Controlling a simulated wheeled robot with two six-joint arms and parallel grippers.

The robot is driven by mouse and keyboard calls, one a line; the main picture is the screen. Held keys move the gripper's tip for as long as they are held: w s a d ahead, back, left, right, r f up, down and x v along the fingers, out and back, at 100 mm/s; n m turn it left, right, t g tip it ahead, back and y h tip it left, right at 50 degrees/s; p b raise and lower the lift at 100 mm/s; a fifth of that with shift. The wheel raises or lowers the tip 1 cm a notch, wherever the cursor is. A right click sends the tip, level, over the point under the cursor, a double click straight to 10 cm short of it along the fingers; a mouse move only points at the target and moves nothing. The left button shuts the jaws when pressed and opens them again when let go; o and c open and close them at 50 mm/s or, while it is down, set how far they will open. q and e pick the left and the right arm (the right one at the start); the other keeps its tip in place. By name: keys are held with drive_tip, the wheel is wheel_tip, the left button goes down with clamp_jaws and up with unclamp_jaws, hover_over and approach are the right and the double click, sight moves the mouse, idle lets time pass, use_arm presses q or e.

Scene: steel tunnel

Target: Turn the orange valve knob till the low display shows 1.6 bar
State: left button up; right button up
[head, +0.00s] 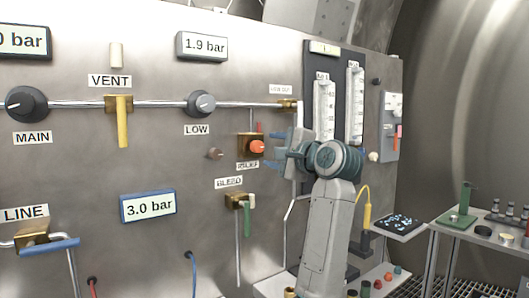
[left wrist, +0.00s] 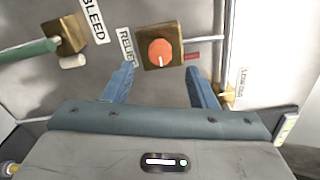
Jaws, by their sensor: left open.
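The orange valve knob (head: 257,147) sits on a brass block on the steel panel, above a partly hidden RELIEF label. In the left wrist view the orange knob (left wrist: 162,51) faces me, ahead of the gap between my fingers. My left gripper (head: 273,150) is open, its blue fingers apart, just right of the knob in the head view; the left gripper (left wrist: 158,75) holds nothing. Contact with the knob does not show. The display above the LOW knob (head: 203,46) reads 1.9 bar. My right gripper is not in view.
A grey LOW knob (head: 201,103) and a green BLEED handle (head: 248,218) are near the orange knob. A yellow VENT handle (head: 123,121) is further left. A blue-framed display (head: 148,205) reads 3.0 bar. A bench (head: 490,235) stands at right.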

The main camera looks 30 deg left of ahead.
use_arm(q)
drive_tip(key=shift+v, duration=2.3)
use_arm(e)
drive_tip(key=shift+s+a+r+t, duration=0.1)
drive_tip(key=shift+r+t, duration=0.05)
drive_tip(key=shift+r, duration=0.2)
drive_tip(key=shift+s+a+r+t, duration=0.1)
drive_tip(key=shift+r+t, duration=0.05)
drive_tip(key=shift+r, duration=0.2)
